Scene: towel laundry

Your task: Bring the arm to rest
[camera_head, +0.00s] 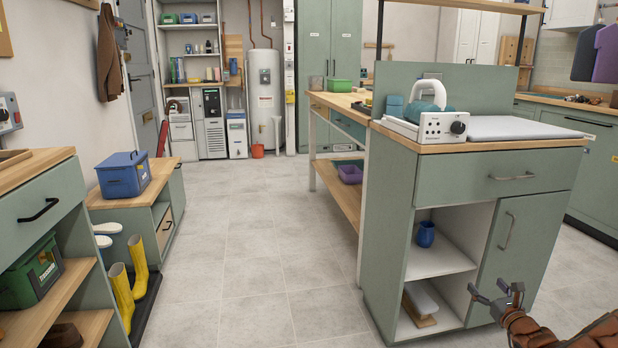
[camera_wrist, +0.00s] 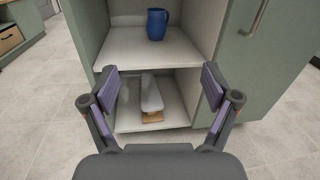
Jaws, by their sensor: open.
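My gripper (camera_head: 500,296) is at the lower right of the head view, in front of the green cabinet (camera_head: 461,172). Its fingers are apart and nothing is between them. It also shows in the wrist view (camera_wrist: 160,95), with its fingers spread before the cabinet's open shelves. My arm comes in from the lower right corner, and its rear part is out of the picture.
A blue mug (camera_head: 425,234) stands on the cabinet's upper shelf. A pale object with a wooden base (camera_head: 422,303) lies below it. A grey-handled cabinet door (camera_head: 506,232) is close beside my gripper. The tiled floor (camera_head: 250,250) to the left is clear. Yellow boots (camera_head: 138,266) stand far left.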

